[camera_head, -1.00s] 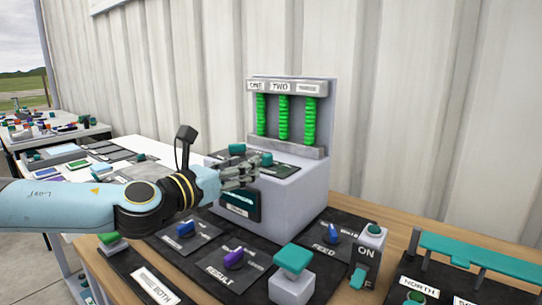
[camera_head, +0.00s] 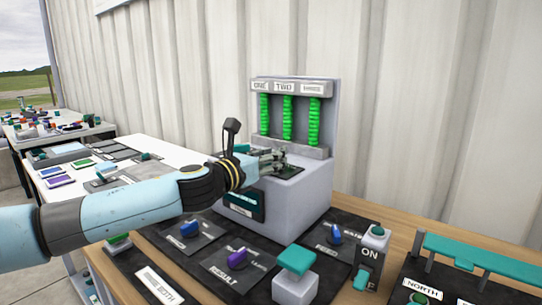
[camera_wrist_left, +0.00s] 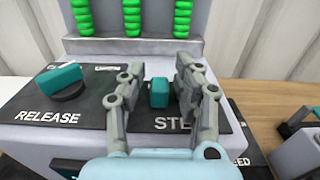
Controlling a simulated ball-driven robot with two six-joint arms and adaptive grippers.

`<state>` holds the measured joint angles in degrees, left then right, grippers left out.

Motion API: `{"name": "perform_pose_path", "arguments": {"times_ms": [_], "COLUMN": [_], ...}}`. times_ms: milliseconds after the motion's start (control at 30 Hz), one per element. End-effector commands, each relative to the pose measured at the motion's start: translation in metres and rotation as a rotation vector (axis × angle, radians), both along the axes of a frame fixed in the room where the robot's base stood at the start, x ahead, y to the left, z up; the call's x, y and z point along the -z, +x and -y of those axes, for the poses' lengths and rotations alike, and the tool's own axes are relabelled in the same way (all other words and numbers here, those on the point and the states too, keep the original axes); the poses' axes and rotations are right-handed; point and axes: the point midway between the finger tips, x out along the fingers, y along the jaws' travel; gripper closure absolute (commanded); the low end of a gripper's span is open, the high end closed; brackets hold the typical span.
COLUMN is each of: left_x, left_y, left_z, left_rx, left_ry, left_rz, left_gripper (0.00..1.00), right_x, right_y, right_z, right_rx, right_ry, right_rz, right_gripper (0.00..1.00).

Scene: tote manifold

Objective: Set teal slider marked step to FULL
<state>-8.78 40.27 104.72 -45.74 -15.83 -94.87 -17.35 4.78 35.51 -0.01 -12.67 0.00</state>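The teal slider knob (camera_wrist_left: 159,92) stands on a black plate (camera_wrist_left: 222,112) on top of the grey unit, with "STE" readable below it in the left wrist view. My left gripper (camera_wrist_left: 159,82) has its two fingers apart, one on each side of the knob, with visible gaps between. In the head view my left gripper (camera_head: 276,160) is over the right part of the unit's top and hides the slider. No FULL mark is readable. My right gripper is not in view.
A teal RELEASE knob (camera_wrist_left: 62,82) sits left of the slider. Green columns (camera_head: 288,118) rise behind on the grey unit (camera_head: 290,208). A blue knob (camera_head: 190,229), a purple knob (camera_head: 237,258) and a teal-topped button (camera_head: 293,261) stand in front.

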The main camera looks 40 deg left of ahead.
Motion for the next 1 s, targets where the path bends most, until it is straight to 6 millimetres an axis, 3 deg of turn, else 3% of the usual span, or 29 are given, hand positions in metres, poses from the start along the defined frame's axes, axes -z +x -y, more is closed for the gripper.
{"name": "perform_pose_path", "arguments": {"times_ms": [33, 233, 667, 1000], "left_x": [0.0, 0.0, -0.001, -0.003], "left_y": [0.0, 0.0, 0.0, 0.004], "left_z": [0.0, 0.0, 0.003, 0.041], "left_rx": [0.0, 0.0, -0.001, -0.002], "left_ry": [0.0, 0.0, -0.001, -0.003], "left_rz": [0.0, 0.0, 0.0, 0.001], "left_gripper": [0.77, 1.0, 1.0, 1.0], "right_x": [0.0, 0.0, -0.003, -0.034], "right_y": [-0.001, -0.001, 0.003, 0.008], "right_z": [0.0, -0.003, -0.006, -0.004], "right_rx": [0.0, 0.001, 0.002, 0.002], "right_ry": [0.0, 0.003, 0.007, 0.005], "right_rz": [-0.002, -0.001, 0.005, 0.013], "right_gripper": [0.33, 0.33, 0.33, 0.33]}}
